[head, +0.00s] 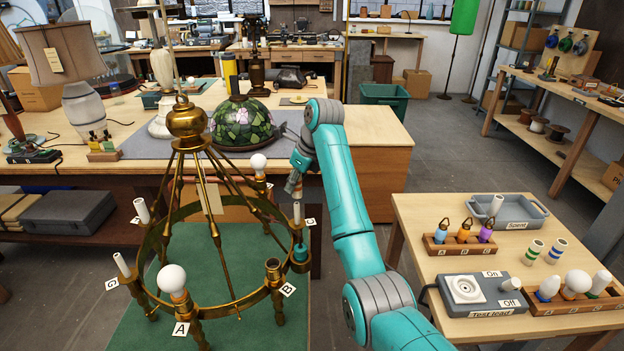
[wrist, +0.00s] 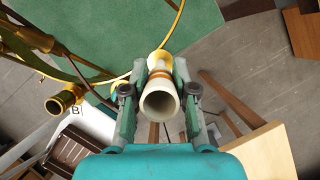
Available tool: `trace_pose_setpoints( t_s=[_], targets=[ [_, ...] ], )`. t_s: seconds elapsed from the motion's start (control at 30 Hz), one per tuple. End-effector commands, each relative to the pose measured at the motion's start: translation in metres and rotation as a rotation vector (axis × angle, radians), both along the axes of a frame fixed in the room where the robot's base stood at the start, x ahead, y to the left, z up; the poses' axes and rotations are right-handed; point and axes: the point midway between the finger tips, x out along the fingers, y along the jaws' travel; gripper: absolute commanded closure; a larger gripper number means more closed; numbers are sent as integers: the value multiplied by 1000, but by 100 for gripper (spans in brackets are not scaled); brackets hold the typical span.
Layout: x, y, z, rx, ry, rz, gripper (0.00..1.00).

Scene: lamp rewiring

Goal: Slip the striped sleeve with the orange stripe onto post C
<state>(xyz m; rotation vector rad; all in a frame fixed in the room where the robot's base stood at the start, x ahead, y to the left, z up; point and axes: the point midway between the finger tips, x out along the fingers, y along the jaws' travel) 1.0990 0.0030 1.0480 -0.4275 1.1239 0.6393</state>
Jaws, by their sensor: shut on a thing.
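My gripper (wrist: 160,78) is shut on the striped sleeve (wrist: 159,104), a white tube with an orange stripe, in the wrist view. The sleeve's open end faces the camera, and yellow brass shows just past its far end. In the head view my gripper (head: 294,188) is small and partly unclear, at the right side of the brass chandelier (head: 187,122), above the post with label C (head: 311,222). A white upright piece (head: 297,213) shows there; I cannot tell whether it is the sleeve or part of post C. Whether the sleeve surrounds the post is hidden.
Post B (head: 273,270) is a bare brass cup near C; it also shows in the wrist view (wrist: 65,99). A bulb (head: 172,279) stands at A. Green-striped (head: 533,252) and blue-striped (head: 557,250) sleeves stand on the right table.

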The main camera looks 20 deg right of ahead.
Motion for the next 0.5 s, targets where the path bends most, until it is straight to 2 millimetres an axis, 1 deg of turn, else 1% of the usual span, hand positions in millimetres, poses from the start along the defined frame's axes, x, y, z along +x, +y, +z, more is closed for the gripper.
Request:
trace_pose_setpoints(
  t_s=[0.17, 0.5],
  targets=[
    [0, 2, -6, 0, 1, 1, 88],
    [0, 1, -28, -1, 1, 2, 88]
  ],
)
